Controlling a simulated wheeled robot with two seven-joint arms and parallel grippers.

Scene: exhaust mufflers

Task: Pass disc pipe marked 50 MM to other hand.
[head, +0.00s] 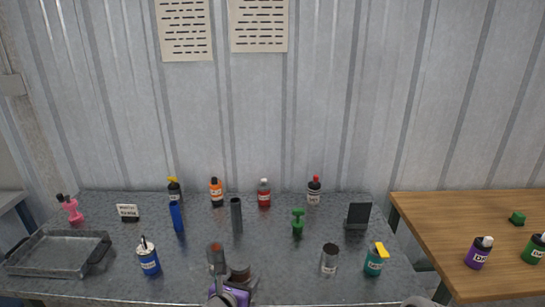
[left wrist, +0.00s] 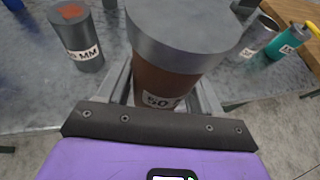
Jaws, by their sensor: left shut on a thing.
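My left gripper (head: 238,285) is at the front edge of the grey table, left of the picture's middle. It is shut on the disc pipe (head: 240,271), which has a brown body and a wide grey disc on top. In the left wrist view the disc pipe (left wrist: 165,75) stands between the fingers, with a label reading "50" partly hidden. A grey pipe with a reddish top (head: 216,257) stands just left of it; its label in the left wrist view (left wrist: 78,38) ends in "MM".
A grey tray (head: 25,268) lies at left. A blue spray bottle (head: 149,261), silver can (head: 329,260) and teal bottle (head: 374,260) stand in front. A tall dark pipe (head: 237,216), green item (head: 298,222) and several bottles stand behind. A wooden table (head: 440,220) is at right.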

